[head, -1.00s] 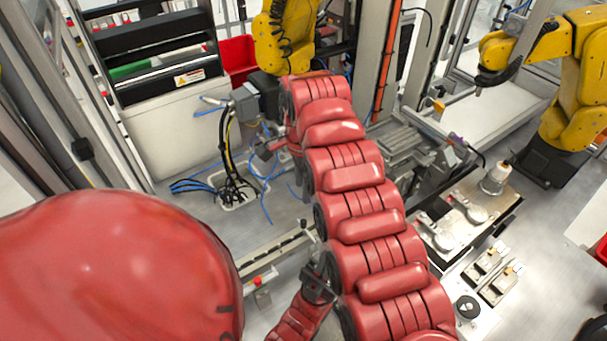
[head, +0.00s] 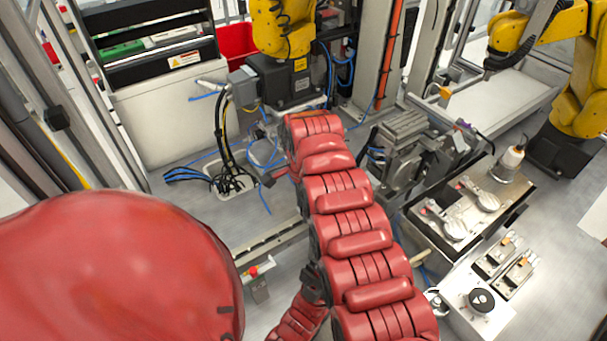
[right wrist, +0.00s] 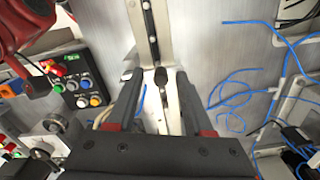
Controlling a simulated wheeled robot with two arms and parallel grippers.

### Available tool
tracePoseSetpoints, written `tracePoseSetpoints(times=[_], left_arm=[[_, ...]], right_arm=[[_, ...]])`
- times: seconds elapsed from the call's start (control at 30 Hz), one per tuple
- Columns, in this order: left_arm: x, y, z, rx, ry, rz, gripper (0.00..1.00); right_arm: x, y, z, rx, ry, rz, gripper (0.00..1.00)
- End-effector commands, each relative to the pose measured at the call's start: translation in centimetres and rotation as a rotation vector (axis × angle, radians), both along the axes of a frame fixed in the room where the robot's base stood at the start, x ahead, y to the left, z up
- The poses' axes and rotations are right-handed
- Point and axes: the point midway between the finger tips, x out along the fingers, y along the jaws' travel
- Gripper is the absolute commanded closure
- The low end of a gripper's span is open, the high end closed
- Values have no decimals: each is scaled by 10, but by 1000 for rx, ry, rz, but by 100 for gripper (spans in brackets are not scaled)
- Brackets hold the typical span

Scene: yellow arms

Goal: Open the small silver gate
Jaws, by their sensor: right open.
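In the right wrist view, my right gripper (right wrist: 160,82) is open. Its two dark fingers stand apart on either side of a small dark rounded knob. The knob sits on a narrow silver strip (right wrist: 153,45) with bolts, which looks like part of the small silver gate; its full outline is hidden by the gripper. I cannot tell whether the fingers touch it. In the head view, my red segmented arm covers the middle, and the right gripper cannot be made out clearly. My left gripper is not in view.
In the head view, a silver rail (head: 275,240) crosses the floor beside my arm. Yellow robot arms (head: 283,30) stand at the back and right. Blue cables (right wrist: 240,95) lie right of the gripper. A button panel (right wrist: 80,80) is left of it.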

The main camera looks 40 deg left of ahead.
Motion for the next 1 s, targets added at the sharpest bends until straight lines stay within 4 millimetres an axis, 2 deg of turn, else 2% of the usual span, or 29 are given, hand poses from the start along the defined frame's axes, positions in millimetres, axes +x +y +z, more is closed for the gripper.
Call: tracePoseSetpoints(times=[0.2, 0.4, 0.5, 1.0], left_arm=[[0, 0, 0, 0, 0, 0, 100], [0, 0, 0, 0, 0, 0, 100], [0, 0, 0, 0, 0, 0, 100], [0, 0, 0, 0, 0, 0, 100]], right_arm=[[0, 0, 0, 1, -1, -1, 50], [0, 0, 0, 1, -1, 0, 86], [0, 0, 0, 1, -1, -1, 100], [1, 0, 0, 1, -1, -1, 100]])
